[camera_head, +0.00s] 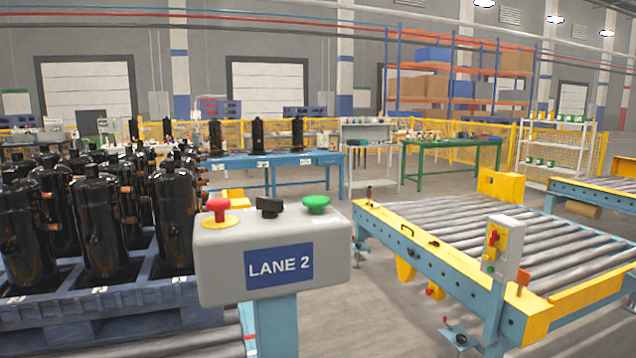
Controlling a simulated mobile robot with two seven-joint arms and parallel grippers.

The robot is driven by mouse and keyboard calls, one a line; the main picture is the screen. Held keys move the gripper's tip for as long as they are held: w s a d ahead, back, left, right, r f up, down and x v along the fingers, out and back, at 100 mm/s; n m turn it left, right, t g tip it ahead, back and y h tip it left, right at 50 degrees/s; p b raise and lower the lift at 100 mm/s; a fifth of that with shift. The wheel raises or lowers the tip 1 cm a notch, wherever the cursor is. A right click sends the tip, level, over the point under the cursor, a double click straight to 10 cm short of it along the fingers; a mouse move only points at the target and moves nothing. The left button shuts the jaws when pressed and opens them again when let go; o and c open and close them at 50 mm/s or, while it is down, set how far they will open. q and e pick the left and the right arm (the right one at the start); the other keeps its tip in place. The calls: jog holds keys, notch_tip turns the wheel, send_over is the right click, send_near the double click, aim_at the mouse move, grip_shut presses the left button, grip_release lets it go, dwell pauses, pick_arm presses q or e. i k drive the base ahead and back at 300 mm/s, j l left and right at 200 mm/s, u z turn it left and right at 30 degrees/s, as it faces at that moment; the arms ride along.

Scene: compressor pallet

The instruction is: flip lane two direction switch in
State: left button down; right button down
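The lane two control box (215,262) is a grey box on a light blue post, close in front of me, with a blue "LANE 2" label (279,267). On its top are a red mushroom button (218,206) on a yellow base at the left, a black direction switch (269,207) in the middle and a green button (316,204) at the right. The switch's exact position is too small to tell. Neither of my grippers shows in the head view.
A blue pallet (110,301) loaded with several black compressors (97,222) stands left, close to the box. A roller conveyor (470,244) with a small switch box (503,246) lies right. Blue (262,160) and green tables (450,144) stand behind. Grey floor shows between box and conveyor.

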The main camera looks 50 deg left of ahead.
aim_at(272, 208)
jog(key=i+u, duration=0.4)
jog(key=i+l+u, duration=0.2)
jog(key=i+u, duration=0.35)
jog(key=u, duration=0.25)
jog(key=i+u, duration=0.1)
jog(key=u, duration=0.3)
jog(key=i+l+u, duration=0.1)
jog(key=u, duration=0.3)
jog(key=i+l+u, duration=0.1)
jog(key=u, duration=0.3)
jog(key=i+l+u, duration=0.15)
jog(key=i+u, duration=0.15)
jog(key=u, duration=0.15)
